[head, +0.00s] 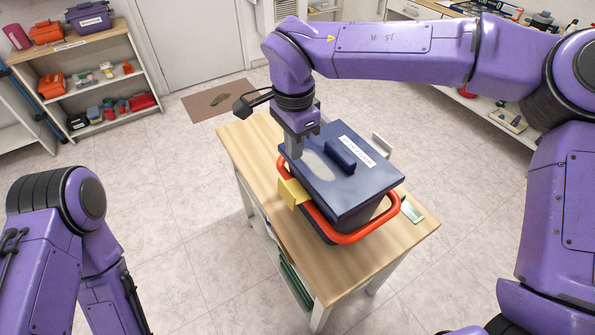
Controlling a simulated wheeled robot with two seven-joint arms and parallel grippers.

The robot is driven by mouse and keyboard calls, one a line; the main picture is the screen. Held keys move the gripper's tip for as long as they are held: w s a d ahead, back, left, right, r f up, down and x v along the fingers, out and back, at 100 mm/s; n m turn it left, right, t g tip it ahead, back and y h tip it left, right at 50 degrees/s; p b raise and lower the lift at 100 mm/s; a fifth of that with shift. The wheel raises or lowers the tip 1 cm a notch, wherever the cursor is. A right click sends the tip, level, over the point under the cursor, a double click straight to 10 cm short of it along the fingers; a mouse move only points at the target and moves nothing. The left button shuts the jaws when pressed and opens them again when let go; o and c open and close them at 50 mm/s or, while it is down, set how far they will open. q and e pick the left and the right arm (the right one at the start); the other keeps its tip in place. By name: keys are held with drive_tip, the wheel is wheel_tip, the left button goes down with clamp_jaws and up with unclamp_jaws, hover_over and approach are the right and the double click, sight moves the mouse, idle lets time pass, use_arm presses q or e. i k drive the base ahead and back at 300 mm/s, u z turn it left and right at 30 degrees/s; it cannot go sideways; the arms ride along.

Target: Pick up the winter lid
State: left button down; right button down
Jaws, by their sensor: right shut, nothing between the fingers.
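A dark blue lid (322,184) with a raised blue bar handle (349,156) and a white label sits on a dark box on the wooden table. The label is too small to read, so I cannot tell whether this is the winter lid. My right gripper (294,150) points down at the lid's back left corner, left of the bar handle. It is shut and empty; I cannot tell whether it touches the lid. A red-orange loop handle (352,237) runs around the box's front. My left arm shows at lower left, its gripper out of view.
A yellow block (292,192) is at the box's left side. The wooden table (400,241) has some bare top at front right.

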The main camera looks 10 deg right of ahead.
sight(344, 172)
drive_tip(key=k, duration=1)
